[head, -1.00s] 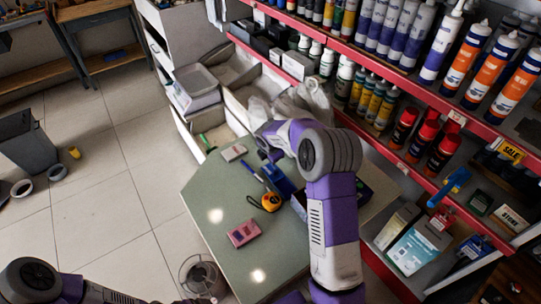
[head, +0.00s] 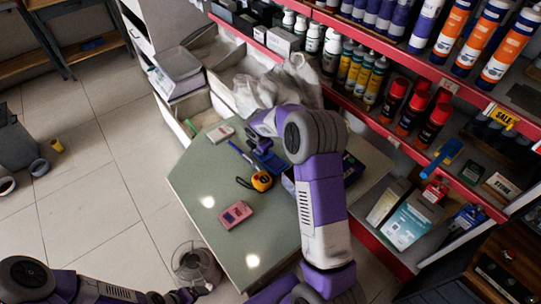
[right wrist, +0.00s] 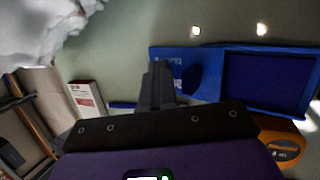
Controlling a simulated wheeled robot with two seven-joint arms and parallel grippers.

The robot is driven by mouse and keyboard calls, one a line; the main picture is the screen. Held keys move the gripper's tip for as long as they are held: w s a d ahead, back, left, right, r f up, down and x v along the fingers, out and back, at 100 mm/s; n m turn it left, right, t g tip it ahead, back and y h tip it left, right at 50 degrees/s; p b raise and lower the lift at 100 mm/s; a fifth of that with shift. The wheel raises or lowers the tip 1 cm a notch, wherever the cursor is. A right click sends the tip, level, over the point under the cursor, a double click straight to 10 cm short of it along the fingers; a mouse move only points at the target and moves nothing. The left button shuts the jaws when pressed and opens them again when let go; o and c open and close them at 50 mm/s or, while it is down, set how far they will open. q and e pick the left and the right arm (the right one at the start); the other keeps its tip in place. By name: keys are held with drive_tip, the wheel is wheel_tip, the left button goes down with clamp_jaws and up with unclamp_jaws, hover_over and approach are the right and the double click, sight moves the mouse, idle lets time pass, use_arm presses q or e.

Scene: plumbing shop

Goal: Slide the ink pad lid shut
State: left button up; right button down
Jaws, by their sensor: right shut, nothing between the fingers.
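The blue ink pad (head: 268,160) lies on the green-topped counter, partly hidden by my right arm in the head view. In the right wrist view its dark pad surface (right wrist: 265,84) is uncovered. The blue lid (right wrist: 170,54) is at its left, with a raised dark blue block (right wrist: 203,82) on it. My right gripper (right wrist: 160,72) is shut and empty, its fingertips over the lid, left of the block; contact cannot be told. In the head view its tips are hard to make out. My left gripper (head: 187,295) is low at the bottom edge, away from the counter; its jaws are unclear.
A yellow tape measure (head: 261,181) lies close to the ink pad. A pink calculator-like item (head: 235,214), a blue pen (head: 239,152) and a white-and-red box (head: 220,134) are also on the counter (head: 205,175). A plastic bag (head: 275,83) and stocked shelves stand behind. The counter's front left is clear.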

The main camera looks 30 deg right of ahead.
sight(274, 161)
drive_tip(key=shift+s+d+f+b, duration=0.15)
drive_tip(key=shift+s+b, duration=0.15)
drive_tip(key=shift+s, duration=0.75)
drive_tip(key=shift+s+d+f+b, duration=0.15)
drive_tip(key=shift+s+b, duration=0.1)
drive_tip(key=shift+s, duration=0.8)
drive_tip(key=shift+s+d+b, duration=0.1)
drive_tip(key=shift+s+b, duration=0.65)
drive_tip(key=shift+s, duration=1.45)
drive_tip(key=shift+w, duration=0.25)
drive_tip(key=shift+r+p, duration=0.2)
drive_tip(key=shift+p, duration=0.15)
drive_tip(key=shift+w+r+p, duration=0.15)
drive_tip(key=shift+r+p, duration=0.7)
drive_tip(key=shift+p, duration=0.1)
drive_tip(key=shift+w+r+p, duration=0.15)
drive_tip(key=shift+r+p, duration=1)
drive_tip(key=shift+r, duration=0.2)
drive_tip(key=shift+w+r+p, duration=0.1)
drive_tip(key=shift+r+p, duration=1)
drive_tip(key=shift+r, duration=0.25)
